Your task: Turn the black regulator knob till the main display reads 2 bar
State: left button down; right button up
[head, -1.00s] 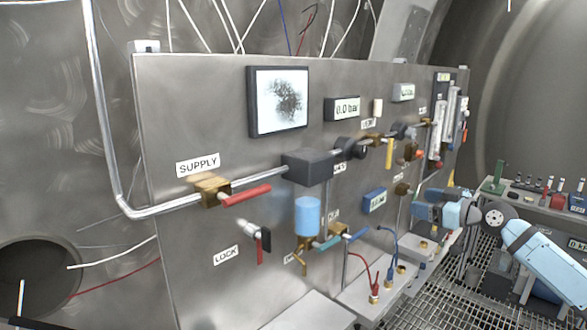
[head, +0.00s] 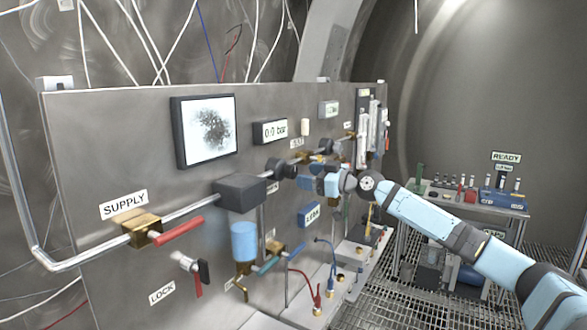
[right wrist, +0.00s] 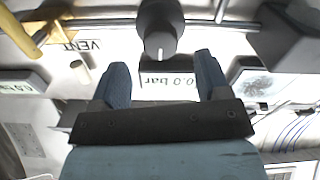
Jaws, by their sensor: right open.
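The black regulator knob (head: 281,169) sits on the pipe line of the steel panel, right of a dark box. In the right wrist view the knob (right wrist: 157,28) shows a white pointer mark. The main display (head: 270,131) above the knob reads 0.0 bar; it shows upside down in the right wrist view (right wrist: 182,80). My right gripper (head: 308,179) is in front of the panel, just right of the knob in the head view. In the right wrist view its fingers (right wrist: 163,80) are apart and empty, with the knob beyond their tips. My left gripper is not in view.
A dark box (head: 240,193) and the SUPPLY valve with a red handle (head: 180,229) are left of the knob. A blue bowl (head: 244,240) hangs under the box. A dark screen frame (head: 205,130) is upper left. A bench (head: 470,202) stands at the right.

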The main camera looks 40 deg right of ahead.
aim_at(295, 172)
jog(key=p+x, duration=0.1)
jog(key=x, duration=0.3)
jog(key=shift+w+r+p, duration=0.1)
jog(key=shift+r+p, duration=0.05)
jog(key=shift+p, duration=0.25)
jog(key=shift+w+a, duration=0.25)
jog(key=shift+w, duration=0.4)
jog(key=c, duration=0.9)
